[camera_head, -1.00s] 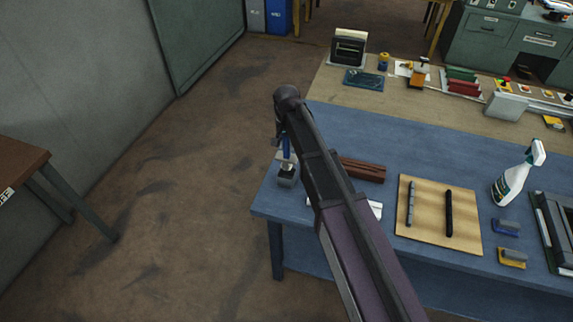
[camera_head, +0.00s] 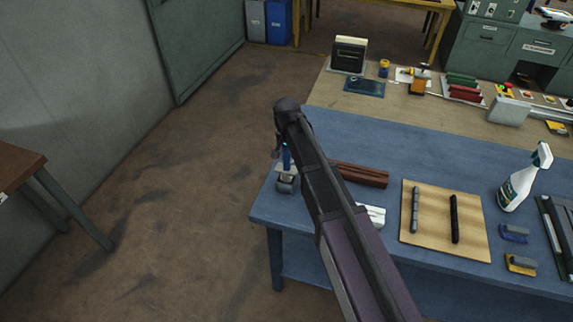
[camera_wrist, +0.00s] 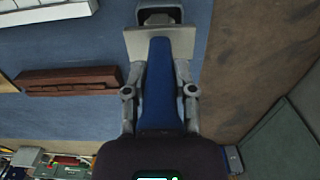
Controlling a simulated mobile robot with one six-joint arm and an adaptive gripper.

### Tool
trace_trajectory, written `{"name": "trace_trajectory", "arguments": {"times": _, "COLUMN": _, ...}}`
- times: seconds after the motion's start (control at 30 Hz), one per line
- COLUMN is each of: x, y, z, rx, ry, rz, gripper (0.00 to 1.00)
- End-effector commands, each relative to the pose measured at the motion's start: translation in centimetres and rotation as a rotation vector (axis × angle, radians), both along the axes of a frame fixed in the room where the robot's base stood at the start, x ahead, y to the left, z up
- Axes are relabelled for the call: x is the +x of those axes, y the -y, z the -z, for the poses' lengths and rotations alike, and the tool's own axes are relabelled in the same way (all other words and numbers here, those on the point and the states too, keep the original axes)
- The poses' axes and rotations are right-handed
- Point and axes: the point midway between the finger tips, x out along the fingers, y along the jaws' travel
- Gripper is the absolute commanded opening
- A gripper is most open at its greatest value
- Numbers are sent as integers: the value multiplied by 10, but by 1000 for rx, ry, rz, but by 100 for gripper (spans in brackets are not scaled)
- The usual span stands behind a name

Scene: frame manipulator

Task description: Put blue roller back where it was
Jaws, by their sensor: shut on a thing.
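The blue roller (camera_wrist: 158,88) is between the fingers of my gripper (camera_wrist: 160,92) in the wrist view, and the gripper is shut on it. A pale, wide piece shows at its far end. In the head view a bit of the blue roller (camera_head: 286,158) shows beside my arm, above the left end of the blue table (camera_head: 300,215). A small grey metal piece (camera_head: 286,184) is just below it near the table's edge. My arm hides most of the gripper there. I cannot tell whether the roller touches anything below.
A brown block (camera_head: 360,174) and a white piece (camera_head: 372,214) lie right of my arm. Further right are a wooden board (camera_head: 435,228) with two dark rods and a spray bottle (camera_head: 522,180). Open floor lies left of the table.

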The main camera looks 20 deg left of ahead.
Motion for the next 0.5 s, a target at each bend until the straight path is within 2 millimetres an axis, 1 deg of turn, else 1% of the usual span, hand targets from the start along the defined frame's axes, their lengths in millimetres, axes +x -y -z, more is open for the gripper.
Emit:
{"name": "trace_trajectory", "arguments": {"times": 0.03, "x": 0, "y": 0, "z": 6, "rx": 0, "ry": 0, "rz": 0, "gripper": 0}}
{"name": "trace_trajectory", "arguments": {"times": 0.3, "x": 0, "y": 0, "z": 28, "rx": 0, "ry": 0, "rz": 0, "gripper": 0}}
{"name": "trace_trajectory", "arguments": {"times": 0.5, "x": 0, "y": 0, "z": 35, "rx": 0, "ry": 0, "rz": 0, "gripper": 0}}
